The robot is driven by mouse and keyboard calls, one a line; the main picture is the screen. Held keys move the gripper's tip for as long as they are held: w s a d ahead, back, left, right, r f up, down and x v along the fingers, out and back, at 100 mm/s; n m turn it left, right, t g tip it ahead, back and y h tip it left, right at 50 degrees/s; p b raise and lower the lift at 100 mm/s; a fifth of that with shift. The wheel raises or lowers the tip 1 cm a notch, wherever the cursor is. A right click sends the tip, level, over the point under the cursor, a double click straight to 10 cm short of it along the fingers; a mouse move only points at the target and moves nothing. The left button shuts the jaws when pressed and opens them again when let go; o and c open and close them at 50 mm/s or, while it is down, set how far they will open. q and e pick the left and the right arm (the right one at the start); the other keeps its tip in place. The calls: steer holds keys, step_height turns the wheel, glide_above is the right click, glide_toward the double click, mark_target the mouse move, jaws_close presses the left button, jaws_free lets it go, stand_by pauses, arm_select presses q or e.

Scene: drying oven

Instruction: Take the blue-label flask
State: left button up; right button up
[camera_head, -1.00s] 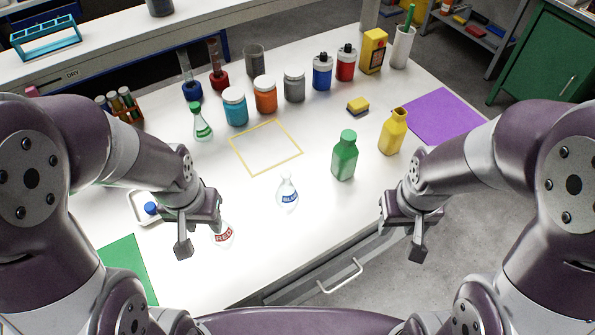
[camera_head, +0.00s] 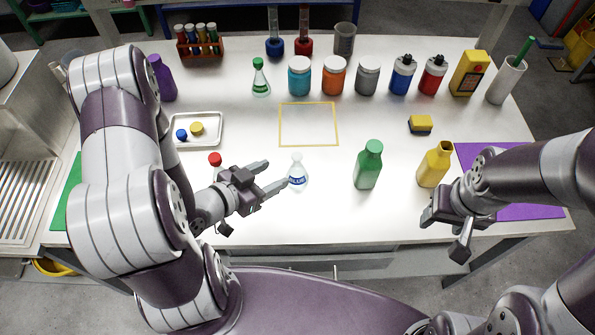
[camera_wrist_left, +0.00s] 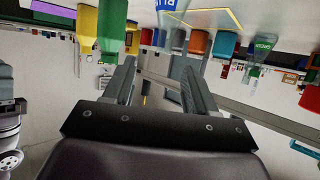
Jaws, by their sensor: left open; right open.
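The clear blue-label flask (camera_head: 297,174) stands upright on the white table, near the front and left of the green bottle. Its blue label also shows at the top edge of the left wrist view (camera_wrist_left: 166,6), cut off there. My left gripper (camera_head: 272,176) is open and empty, just left of the flask, with its fingers pointing at it. The fingertips are close to the flask; I cannot tell whether they touch it. My right gripper (camera_head: 449,228) is open and empty at the table's front edge, below the yellow bottle.
A green bottle (camera_head: 368,166) and a yellow bottle (camera_head: 434,165) stand to the right. A green-label flask (camera_head: 260,80) and several jars stand behind. The yellow-outlined square (camera_head: 309,103) is empty.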

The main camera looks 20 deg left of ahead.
mark_target(293, 162)
arm_select(q)
steer(key=x, duration=0.8)
steer(key=a+x, duration=0.1)
steer(key=x, duration=0.3)
steer(key=shift+w+d+f, duration=0.1)
steer(key=shift+w+f, duration=0.05)
steer(key=shift+w, duration=0.15)
steer(key=shift+s, duration=0.1)
jaws_close()
